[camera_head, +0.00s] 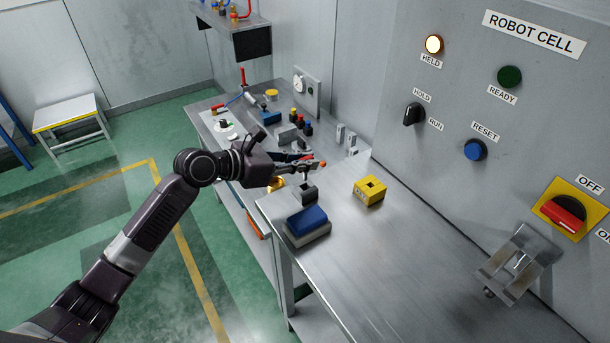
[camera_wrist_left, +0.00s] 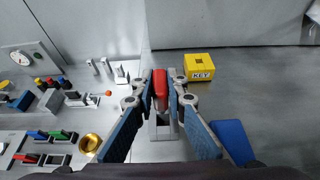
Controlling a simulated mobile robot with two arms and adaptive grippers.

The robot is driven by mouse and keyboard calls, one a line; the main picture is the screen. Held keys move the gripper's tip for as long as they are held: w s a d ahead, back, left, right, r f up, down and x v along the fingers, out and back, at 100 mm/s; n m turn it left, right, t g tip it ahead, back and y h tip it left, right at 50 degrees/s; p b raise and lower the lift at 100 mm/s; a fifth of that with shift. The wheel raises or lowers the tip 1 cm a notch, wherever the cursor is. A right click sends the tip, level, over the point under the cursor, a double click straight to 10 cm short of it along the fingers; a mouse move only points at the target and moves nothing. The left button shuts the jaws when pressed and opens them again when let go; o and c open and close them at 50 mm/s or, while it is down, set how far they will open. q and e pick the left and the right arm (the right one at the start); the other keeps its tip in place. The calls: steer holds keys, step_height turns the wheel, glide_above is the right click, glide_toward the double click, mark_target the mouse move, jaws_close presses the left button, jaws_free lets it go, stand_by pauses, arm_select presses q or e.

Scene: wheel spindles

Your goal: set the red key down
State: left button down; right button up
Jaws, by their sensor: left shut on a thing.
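My left gripper (camera_head: 308,168) is shut on the red key (camera_wrist_left: 160,84), which stands between the two fingertips in the left wrist view. My right gripper is not in view.
A blue-topped block (camera_head: 307,220) is at the bench's front left corner. The farther bench carries several small fixtures and a dial gauge (camera_head: 300,84). A wall panel with a lit HELD lamp (camera_head: 434,44) rises behind.

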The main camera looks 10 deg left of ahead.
mark_target(304, 179)
arm_select(q)
steer(key=shift+f, duration=2.4)
steer(key=c, duration=1.9)
jaws_free()
steer(key=shift+f, duration=0.15)
steer(key=shift+c, duration=0.2)
steer(key=shift+s+a+r, duration=0.1)
steer(key=shift+r, duration=0.1)
steer(key=b+v, duration=0.1)
steer(key=v, duration=1)
steer(key=shift+s+a+b, duration=0.25)
steer(key=shift+b, duration=0.05)
